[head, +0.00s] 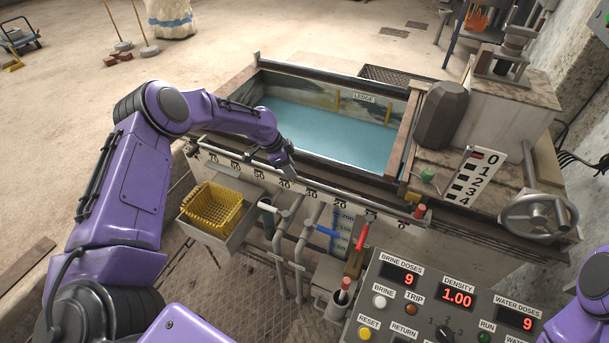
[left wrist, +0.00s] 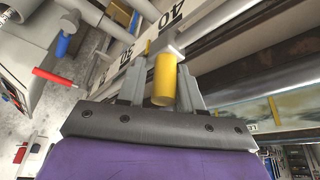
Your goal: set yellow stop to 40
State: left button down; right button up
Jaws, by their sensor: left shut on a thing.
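The yellow stop (left wrist: 164,80) is a small yellow cylinder on the numbered rail, seen between my left gripper's fingers in the left wrist view. In the head view it is hidden by the gripper. My left gripper (head: 284,172) is at the rail near the 40 mark, and its fingers are shut on the stop in the left wrist view (left wrist: 162,88). The white scale (head: 262,175) runs from 70 at the left to 0 at the right. In the left wrist view the stop is beside the 40 and 30 labels; its exact reading is unclear. My right gripper is not in view.
A blue-water tank (head: 330,130) lies behind the rail. A red-topped piece (head: 420,212) stands near the 0 end. A yellow basket (head: 213,208), pipes (head: 304,240) and red handle (head: 362,236) are in front. A control panel (head: 440,300) fills the lower right.

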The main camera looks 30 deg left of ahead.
pick_arm(q)
jog(key=a, duration=0.3)
jog(key=shift+w+a+r+b, duration=0.15)
jog(key=shift+a+r+b, duration=0.1)
jog(key=shift+a+b, duration=0.1)
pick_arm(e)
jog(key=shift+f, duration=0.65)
pick_arm(q)
jog(key=c, duration=1)
grip_release()
jog(key=shift+o, duration=0.2)
jog(key=shift+f, duration=0.15)
jog(key=v, duration=1)
jog(key=shift+r+p, duration=0.2)
jog(key=shift+p, duration=0.15)
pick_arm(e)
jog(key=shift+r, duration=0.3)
